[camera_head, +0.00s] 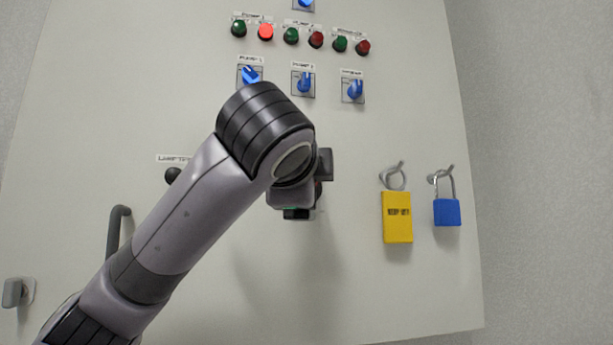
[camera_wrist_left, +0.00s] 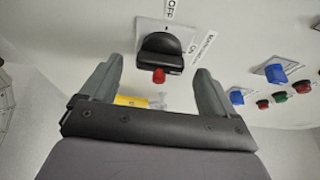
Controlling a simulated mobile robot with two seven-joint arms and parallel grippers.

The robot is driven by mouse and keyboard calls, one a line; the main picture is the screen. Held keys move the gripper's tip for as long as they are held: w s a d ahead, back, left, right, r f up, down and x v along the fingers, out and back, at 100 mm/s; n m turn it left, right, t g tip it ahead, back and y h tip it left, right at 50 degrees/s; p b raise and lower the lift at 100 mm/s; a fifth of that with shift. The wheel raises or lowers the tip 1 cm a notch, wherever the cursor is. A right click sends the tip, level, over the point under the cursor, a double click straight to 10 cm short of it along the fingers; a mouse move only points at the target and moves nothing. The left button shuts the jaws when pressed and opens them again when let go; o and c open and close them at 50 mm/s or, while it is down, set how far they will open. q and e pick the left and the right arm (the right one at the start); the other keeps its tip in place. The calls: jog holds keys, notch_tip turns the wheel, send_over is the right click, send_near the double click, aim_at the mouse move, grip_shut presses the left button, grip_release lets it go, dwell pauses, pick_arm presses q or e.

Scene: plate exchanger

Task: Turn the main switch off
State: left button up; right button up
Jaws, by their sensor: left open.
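The main switch (camera_wrist_left: 162,48) is a black rotary knob with a red piece on a pale square plate in the left wrist view. OFF and ON labels stand beside it; I cannot tell for sure which one the knob points to. My left gripper (camera_wrist_left: 153,84) is open, its two fingers on either side of the knob in that view, with a visible gap and no clear contact. In the head view my left arm covers most of the switch and of the left gripper (camera_head: 300,200). My right gripper is not in view.
The white cabinet door (camera_head: 350,285) carries blue selector switches (camera_head: 304,82) and green and red lamps (camera_head: 316,39) above. A yellow lockout tag (camera_head: 397,217) and a blue padlock (camera_head: 447,212) hang at right. A dark handle (camera_head: 117,230) is at left. The lower door is clear.

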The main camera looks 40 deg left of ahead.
pick_arm(q)
jog(key=x, duration=0.2)
jog(key=shift+w+a+p, duration=0.15)
jog(key=shift+w+p, duration=0.15)
